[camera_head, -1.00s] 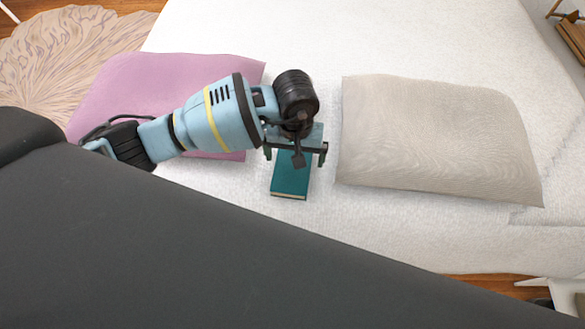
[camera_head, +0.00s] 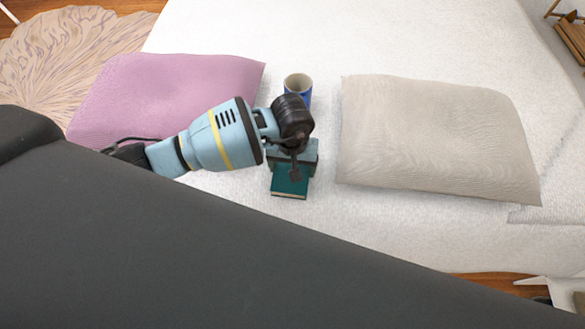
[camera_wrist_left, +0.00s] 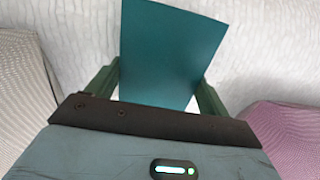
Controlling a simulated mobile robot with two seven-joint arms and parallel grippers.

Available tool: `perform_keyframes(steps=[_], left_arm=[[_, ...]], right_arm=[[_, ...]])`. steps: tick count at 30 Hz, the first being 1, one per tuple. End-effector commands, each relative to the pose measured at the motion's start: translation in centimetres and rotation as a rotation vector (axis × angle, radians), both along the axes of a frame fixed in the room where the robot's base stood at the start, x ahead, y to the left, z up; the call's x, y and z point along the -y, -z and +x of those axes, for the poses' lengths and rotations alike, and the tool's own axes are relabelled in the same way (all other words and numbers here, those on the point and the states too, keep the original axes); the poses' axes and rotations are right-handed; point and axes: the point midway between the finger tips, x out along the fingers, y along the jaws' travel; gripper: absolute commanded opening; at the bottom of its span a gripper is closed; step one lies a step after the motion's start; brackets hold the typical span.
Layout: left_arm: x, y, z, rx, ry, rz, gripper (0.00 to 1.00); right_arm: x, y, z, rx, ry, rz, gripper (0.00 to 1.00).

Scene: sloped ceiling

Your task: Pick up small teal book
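The small teal book (camera_head: 290,183) lies on the white bed between the two pillows. My left gripper (camera_head: 293,172) points down over its far part, and the gripper's body hides that part in the head view. In the left wrist view the book (camera_wrist_left: 170,55) lies between the two green fingers (camera_wrist_left: 161,80), one along each side edge. The fingertips are at or very close to the book's edges. I cannot tell whether they press on it. My right gripper is not in view.
A blue cup (camera_head: 298,88) with a pale inside stands just beyond my left gripper. A pink pillow (camera_head: 165,95) lies to the left, under my left arm, and a beige pillow (camera_head: 435,140) to the right. The bed (camera_head: 400,230) in front of the book is clear.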

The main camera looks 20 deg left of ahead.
Motion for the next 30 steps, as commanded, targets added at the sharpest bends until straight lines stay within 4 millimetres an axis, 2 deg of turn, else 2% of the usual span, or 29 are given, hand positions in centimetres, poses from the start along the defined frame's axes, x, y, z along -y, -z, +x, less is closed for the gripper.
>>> perform_keyframes(steps=[1,4,14,20,23,30], left_arm=[[0.0,0.0,0.0,0.000,0.000,0.000,0.65],[0.0,0.0,0.0,0.000,0.000,0.000,0.52],[0.0,-0.3,0.1,0.002,-0.001,-0.001,0.52],[0.0,-2.0,0.1,0.004,0.001,0.000,0.52],[0.0,-3.4,0.2,0.006,0.002,0.000,0.52],[3.1,-4.0,-4.0,0.000,0.006,-0.002,0.52]], right_arm=[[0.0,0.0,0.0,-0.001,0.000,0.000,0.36],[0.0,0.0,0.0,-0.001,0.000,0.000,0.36],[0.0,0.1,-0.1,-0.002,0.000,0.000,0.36],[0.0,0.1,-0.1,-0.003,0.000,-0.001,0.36],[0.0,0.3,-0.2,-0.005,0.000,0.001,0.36],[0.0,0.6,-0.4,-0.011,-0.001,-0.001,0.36]])
